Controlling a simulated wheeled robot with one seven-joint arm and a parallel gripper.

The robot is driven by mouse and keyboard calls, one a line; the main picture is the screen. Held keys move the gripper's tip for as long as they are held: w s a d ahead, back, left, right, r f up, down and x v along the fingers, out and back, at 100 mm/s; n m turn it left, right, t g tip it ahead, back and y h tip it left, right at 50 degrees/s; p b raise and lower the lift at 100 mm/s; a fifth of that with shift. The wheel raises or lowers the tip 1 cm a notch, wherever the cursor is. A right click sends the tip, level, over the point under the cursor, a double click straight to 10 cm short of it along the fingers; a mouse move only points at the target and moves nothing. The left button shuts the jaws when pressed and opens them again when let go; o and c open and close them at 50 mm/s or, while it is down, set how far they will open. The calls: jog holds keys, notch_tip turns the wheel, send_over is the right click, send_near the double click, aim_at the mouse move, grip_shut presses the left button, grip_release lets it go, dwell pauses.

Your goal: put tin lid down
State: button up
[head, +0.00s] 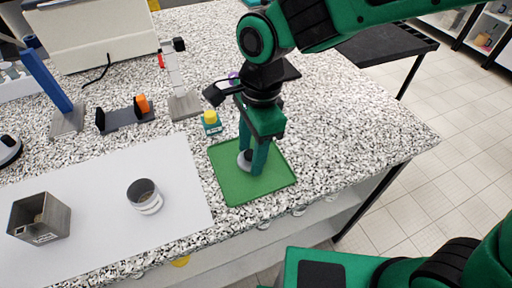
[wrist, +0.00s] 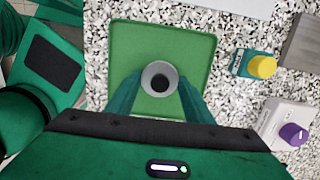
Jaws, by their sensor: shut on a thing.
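The tin lid (wrist: 160,78) is a small round grey disc with a dark centre, held between the fingertips of my gripper (wrist: 160,88). In the head view the lid (head: 244,160) shows partly behind the fingers of my gripper (head: 252,165). My gripper is shut on the lid and points down over a green square tray (head: 233,189). In the wrist view the tray (wrist: 190,40) lies behind the lid. I cannot tell whether the lid touches the tray. An open round tin (head: 145,199) stands on the white mat, left of the tray.
A square metal container (head: 40,217) stands on the white mat (head: 95,240). A teal bottle with a yellow cap (head: 211,124) stands just behind the tray. A grey stand (head: 182,100) and an orange-topped holder (head: 128,116) are farther back. The speckled counter (head: 340,120) is clear right of the tray.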

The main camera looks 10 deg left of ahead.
jog(key=shift+f, duration=0.1)
jog(key=o, duration=1)
